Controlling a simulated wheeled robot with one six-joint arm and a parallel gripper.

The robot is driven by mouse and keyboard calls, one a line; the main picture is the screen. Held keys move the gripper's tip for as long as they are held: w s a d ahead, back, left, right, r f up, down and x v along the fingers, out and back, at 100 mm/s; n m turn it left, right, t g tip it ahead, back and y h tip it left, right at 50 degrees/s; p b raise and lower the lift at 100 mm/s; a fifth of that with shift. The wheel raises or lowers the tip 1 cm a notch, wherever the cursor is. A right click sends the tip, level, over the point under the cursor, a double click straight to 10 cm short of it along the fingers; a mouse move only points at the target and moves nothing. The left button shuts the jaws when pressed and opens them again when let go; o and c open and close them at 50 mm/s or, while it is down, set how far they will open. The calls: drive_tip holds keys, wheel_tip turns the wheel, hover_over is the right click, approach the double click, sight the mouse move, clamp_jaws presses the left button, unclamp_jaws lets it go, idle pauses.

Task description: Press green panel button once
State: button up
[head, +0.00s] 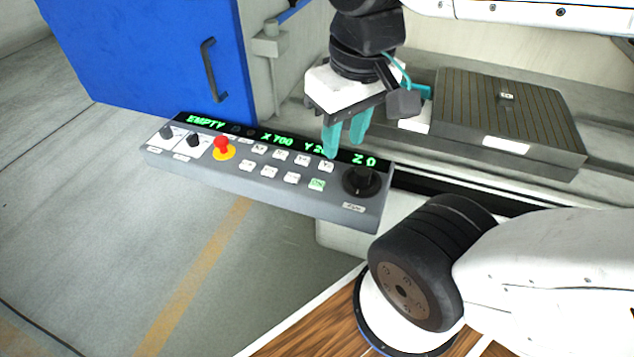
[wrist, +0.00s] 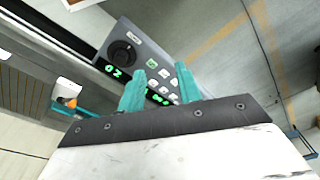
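The green panel button (head: 317,184) is a small pale key with green marking on the grey control panel (head: 290,199), in the lower key row left of the black dial. It also shows in the wrist view (wrist: 152,63), beyond my fingers. My gripper (head: 343,146) has teal fingers pointing down over the right part of the panel, near the display strip and behind the green button. In the wrist view my gripper (wrist: 160,72) shows its two fingers apart with nothing between them. Whether the fingertips touch the panel is unclear.
White keys (head: 281,154) surround the green button. A black dial (head: 361,182) is to its right, a red mushroom button (head: 222,146) to the left. A blue door (head: 150,60) stands behind. A dark slatted block (head: 505,115) lies right of my gripper.

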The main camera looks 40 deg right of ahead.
clamp_jaws()
idle(1.4)
